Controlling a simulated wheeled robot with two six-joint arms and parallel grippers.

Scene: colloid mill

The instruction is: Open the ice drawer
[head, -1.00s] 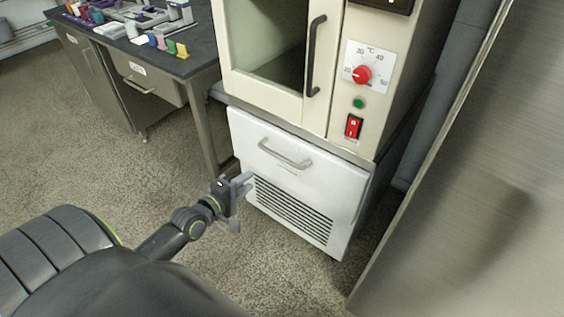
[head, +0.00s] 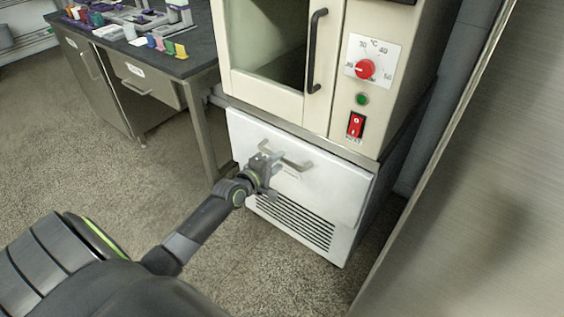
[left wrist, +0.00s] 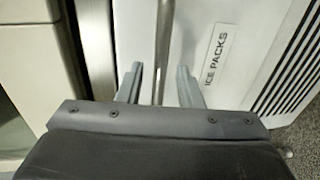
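The ice drawer (head: 335,182) is the white front low on the cream cabinet, and it looks closed. Its grey bar handle (head: 296,163) runs across the upper part of the front. My left gripper (head: 268,160) is at the handle's left part and hides some of it. In the left wrist view the handle bar (left wrist: 163,45) runs between the two parted fingers of the left gripper (left wrist: 160,82), with gaps showing on both sides. The label "ICE PACKS" (left wrist: 216,58) is on the drawer front beside the fingers. My right gripper is not in view.
Above the drawer are a black-handled cabinet door (head: 316,50), a red dial (head: 365,69) and a red switch (head: 355,125). A dark-topped bench (head: 185,62) with small coloured items stands at left. A large metal panel (head: 470,180) is at right. The floor before the drawer is free.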

